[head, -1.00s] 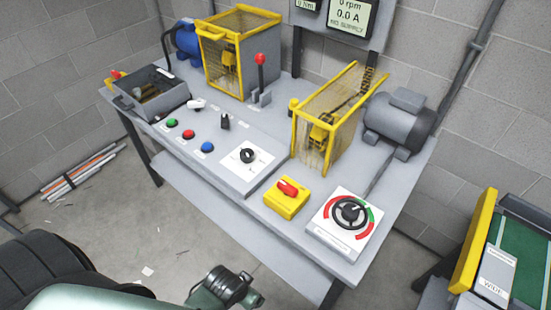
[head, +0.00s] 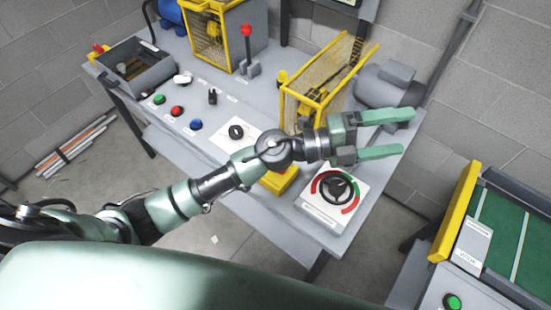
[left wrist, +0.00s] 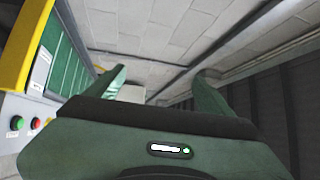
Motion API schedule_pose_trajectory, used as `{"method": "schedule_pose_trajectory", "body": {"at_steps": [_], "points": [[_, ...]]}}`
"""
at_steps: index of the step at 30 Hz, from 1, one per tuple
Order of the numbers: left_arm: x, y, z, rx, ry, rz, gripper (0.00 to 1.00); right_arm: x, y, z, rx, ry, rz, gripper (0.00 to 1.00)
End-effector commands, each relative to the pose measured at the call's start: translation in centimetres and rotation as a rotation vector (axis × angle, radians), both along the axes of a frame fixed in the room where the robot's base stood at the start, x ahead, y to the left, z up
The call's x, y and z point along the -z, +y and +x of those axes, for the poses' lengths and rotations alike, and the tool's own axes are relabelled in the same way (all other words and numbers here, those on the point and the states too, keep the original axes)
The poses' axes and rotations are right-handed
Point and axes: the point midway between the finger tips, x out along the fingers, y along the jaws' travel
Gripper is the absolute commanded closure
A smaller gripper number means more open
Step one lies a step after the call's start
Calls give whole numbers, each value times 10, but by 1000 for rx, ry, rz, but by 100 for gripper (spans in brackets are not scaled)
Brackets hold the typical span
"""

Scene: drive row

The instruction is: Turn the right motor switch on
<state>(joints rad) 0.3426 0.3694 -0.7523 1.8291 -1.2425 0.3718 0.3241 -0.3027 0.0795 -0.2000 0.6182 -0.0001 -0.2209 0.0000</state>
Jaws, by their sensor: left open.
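The yellow switch box (head: 284,184) on the right part of the bench is mostly covered by my left arm in the head view; its red handle is hidden now. The grey right motor (head: 388,92) sits behind it on the bench. My left gripper (head: 407,132) is open and empty, its fingers pointing right, above the bench's right end and beyond the switch box. In the left wrist view the open fingers (left wrist: 162,74) have nothing between them. My right gripper is not in view.
A white dial plate (head: 319,211) with a black handwheel lies right of the switch box. A yellow mesh guard (head: 303,88) stands behind my wrist. A green-belted machine with a yellow side (head: 456,212) stands at the right; floor shows between it and the bench.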

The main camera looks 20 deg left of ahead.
Motion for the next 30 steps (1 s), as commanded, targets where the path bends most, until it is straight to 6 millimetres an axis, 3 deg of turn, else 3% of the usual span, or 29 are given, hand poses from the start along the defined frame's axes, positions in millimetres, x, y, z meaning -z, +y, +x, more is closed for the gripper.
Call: {"method": "schedule_pose_trajectory", "body": {"at_steps": [2,5,8,9,11,12,15,18,23,30], "points": [[30,-15,-18,170,-103,223,18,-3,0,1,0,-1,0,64],[86,-4,-32,358,-183,541,18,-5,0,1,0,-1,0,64],[142,41,-28,497,-207,891,18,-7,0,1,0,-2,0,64],[159,66,-21,534,-201,1031,18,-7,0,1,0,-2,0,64],[178,107,-9,571,-179,1225,18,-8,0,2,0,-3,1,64],[186,134,0,585,-157,1343,18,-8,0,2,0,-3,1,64],[191,192,17,595,-96,1572,18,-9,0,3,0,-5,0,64],[189,228,27,588,-47,1709,18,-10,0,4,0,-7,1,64],[194,245,30,587,-18,1770,18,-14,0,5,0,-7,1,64],[231,243,29,589,-19,1765,18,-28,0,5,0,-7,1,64]]}}
